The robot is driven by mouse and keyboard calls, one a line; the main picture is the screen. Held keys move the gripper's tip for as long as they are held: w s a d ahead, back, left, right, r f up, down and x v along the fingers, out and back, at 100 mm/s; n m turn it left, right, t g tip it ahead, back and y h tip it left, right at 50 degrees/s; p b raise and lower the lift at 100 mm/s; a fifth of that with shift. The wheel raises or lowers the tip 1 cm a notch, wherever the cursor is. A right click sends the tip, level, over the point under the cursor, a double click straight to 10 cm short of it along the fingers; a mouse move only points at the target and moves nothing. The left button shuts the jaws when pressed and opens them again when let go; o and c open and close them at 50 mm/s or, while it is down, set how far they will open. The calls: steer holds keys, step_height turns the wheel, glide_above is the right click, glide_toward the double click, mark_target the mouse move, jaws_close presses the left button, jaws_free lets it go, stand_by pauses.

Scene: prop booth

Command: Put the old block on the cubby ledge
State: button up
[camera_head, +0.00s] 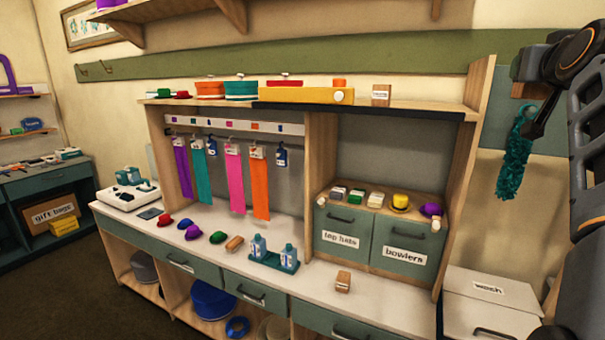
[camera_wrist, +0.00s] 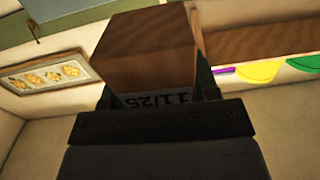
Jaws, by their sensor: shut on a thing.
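In the wrist view, my gripper (camera_wrist: 160,88) is shut on a brown wooden block (camera_wrist: 150,50). A pale label on the block's near side reads "11/25", upside down. A wooden ledge (camera_head: 364,209) in the right-hand cubby, above the "top hats" and "bowlers" drawers, holds several small blocks, a yellow hat and a purple hat. Other labelled wooden blocks stand on the upper shelf (camera_head: 381,95) and on the counter (camera_head: 343,281).
The white counter (camera_head: 325,310) has small hats, another wooden block (camera_head: 235,243) and a blue bottle tray (camera_head: 274,262). Coloured ribbons (camera_head: 235,180) hang left of the cubby. Its side panel (camera_head: 467,175) stands at the right. A teal garland (camera_head: 515,150) hangs beyond. The cubby space above the ledge is clear.

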steer(key=w+d+f, duration=0.1)
steer(key=w+f, duration=0.9)
steer(key=f, duration=0.5)
steer(key=w+d+f, duration=0.1)
steer(key=w+f, duration=0.9)
steer(key=f, duration=0.5)
steer(key=w+a+f+y, duration=0.1)
steer(key=a+f, duration=0.3)
steer(key=f, duration=0.7)
steer(key=a+f, duration=0.5)
steer(key=f, duration=0.5)
steer(key=s+a+f+n+y, duration=0.1)
steer(key=s+a+f, duration=0.25)
steer(key=f, duration=0.25)
steer(key=s+a+f+n+y, duration=0.1)
steer(key=s+a+f, duration=0.1)
steer(key=a+f, duration=0.3)
steer(key=s+a+f+n+y, duration=0.1)
steer(key=s+a+f+y, duration=0.1)
steer(key=s+a+f, duration=0.2)
steer(key=s+a+f+n+t+y, duration=0.1)
steer(key=s+a+f, duration=0.3)
steer(key=s, duration=0.5)
steer(key=shift+a+f+n+y, duration=0.3)
steer(key=shift+a+f+y, duration=0.15)
steer(key=shift+f, duration=0.4)
